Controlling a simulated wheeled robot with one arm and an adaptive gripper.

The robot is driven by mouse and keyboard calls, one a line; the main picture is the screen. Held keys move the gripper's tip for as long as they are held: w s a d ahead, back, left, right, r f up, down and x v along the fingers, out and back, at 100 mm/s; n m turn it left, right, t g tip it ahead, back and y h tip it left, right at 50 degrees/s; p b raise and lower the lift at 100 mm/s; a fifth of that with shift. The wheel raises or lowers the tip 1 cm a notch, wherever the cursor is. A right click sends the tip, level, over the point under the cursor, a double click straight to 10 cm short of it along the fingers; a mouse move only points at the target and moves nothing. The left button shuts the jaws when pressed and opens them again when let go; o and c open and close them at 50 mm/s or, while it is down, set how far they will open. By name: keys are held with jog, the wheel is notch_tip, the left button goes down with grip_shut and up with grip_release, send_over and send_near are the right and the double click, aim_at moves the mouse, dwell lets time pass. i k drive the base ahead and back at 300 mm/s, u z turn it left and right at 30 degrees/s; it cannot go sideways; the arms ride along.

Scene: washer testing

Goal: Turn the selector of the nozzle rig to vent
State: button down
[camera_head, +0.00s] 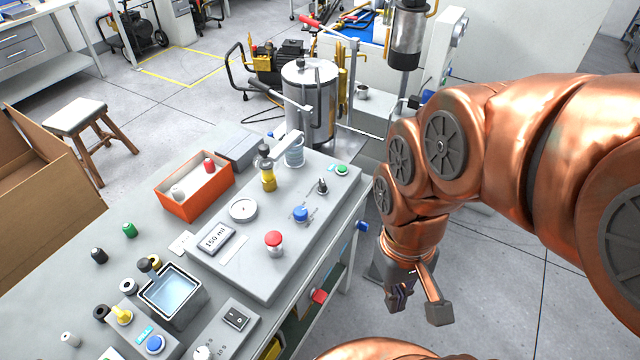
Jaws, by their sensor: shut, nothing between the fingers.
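The nozzle rig is a grey sloped console (262,272) on the bench, with a yellow-and-black nozzle fitting (267,172) at its back. On its top are a blue knob (300,214) with small marks around it and a black toggle-like selector (322,186) with small labels beside it. The labels are too small to read, so I cannot tell which position is vent. My gripper (418,300) hangs to the right of the bench edge, clear of the console and its knobs. It is shut and empty, pointing down.
The console also carries a red mushroom button (273,241), a green button (341,169), a round gauge (243,209) and a "150 ml" display (215,236). An orange bin (194,190) and a water basin (171,291) stand to its left. A steel tank (310,100) stands behind.

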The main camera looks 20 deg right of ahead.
aim_at(322, 188)
jog(key=k, duration=0.5)
jog(key=z, duration=0.65)
jog(key=i, duration=0.85)
jog(key=u, duration=1.7)
